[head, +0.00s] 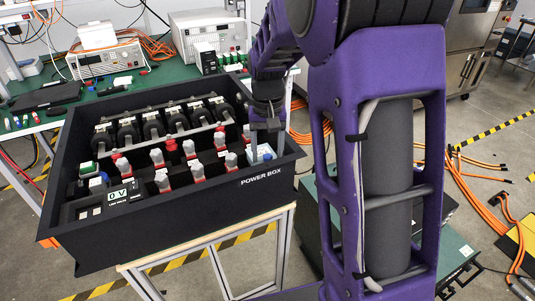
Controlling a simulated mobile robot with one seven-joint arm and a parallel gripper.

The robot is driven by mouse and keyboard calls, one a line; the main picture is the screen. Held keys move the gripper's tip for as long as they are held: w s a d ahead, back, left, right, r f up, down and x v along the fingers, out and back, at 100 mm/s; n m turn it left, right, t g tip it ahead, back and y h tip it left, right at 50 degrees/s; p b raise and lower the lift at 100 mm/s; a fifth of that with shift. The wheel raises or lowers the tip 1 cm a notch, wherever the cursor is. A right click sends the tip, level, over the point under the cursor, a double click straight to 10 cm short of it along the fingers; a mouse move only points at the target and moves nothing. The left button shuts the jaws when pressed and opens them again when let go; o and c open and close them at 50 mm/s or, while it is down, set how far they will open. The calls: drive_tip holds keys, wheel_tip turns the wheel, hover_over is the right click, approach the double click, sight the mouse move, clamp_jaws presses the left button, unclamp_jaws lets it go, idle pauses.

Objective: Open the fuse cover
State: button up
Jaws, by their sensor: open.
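The black power box (262,192) stands open at the top on a wooden-topped stand. My gripper (267,146) points down at the right end of the box, its jaws apart. A small pale and blue part (266,154) sits at or just below the fingertips; I cannot tell whether they touch it. It may be the fuse cover, but it is too small to be sure. My gripper and wrist hide part of that corner.
Inside the box are several grey-and-red plugs (197,172), a back row of black connectors (152,130) and a display (118,196) reading 0 V. A green bench (170,78) with instruments stands behind. Orange cables (480,205) lie on the floor at right.

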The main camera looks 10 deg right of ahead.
drive_tip(key=shift+f, duration=0.15)
clamp_jaws()
idle(1.4)
